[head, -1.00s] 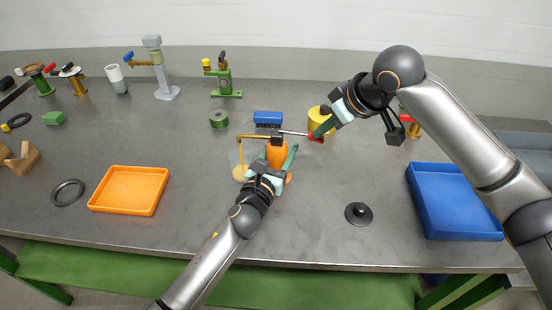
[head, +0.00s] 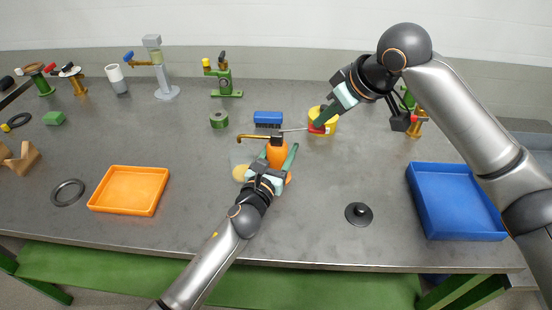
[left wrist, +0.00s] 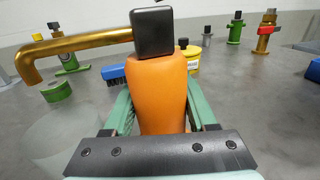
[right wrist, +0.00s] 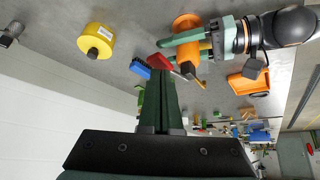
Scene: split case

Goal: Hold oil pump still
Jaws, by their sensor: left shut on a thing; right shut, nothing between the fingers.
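The oil pump (head: 276,155) is an orange bottle with a black head and a bent brass spout pointing left. It stands upright on the bench and shows in the left wrist view (left wrist: 158,90). My left gripper (head: 280,165) is shut around the bottle, a finger on each side. A thin metal lever with a red end (head: 317,128) runs right from the head. My right gripper (head: 321,122) is shut and empty, its tips at or just above the red end; I cannot tell if they touch.
A blue brush (head: 268,118) and a yellow can (head: 329,125) stand close behind the pump. A green roll (head: 219,119) is back left. An orange tray (head: 128,190) is left, a blue tray (head: 455,202) right. A black knobbed disc (head: 358,214) lies front right.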

